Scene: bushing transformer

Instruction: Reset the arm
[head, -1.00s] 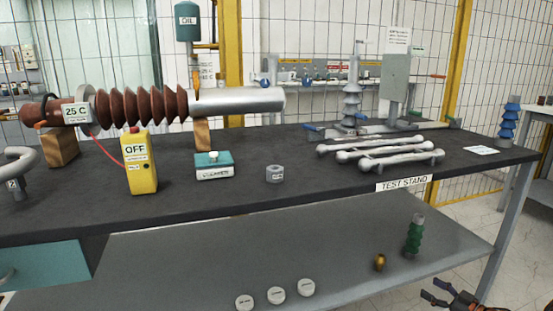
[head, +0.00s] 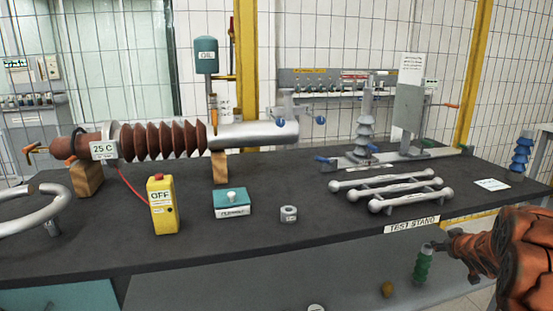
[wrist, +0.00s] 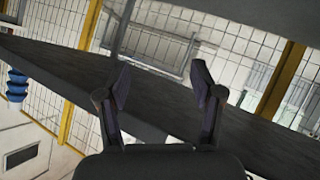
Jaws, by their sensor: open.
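My orange arm (head: 500,255) comes in at the lower right of the head view. My gripper (head: 438,247) points left in front of the table's front edge, just below the TEST STAND label (head: 411,225). In the head view it is small and partly hidden by the wrist. In the wrist view my gripper (wrist: 160,80) has its two dark fingers spread apart. Nothing is between them. The dark table (wrist: 60,85) cuts slanting across the wrist view behind the fingers.
On the table (head: 330,225) are a brown ribbed bushing (head: 165,141), a yellow OFF box (head: 162,205), a teal-topped box (head: 232,203), a nut (head: 289,213) and silver rods (head: 395,187). A green ribbed piece (head: 423,266) stands on the lower shelf near my gripper.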

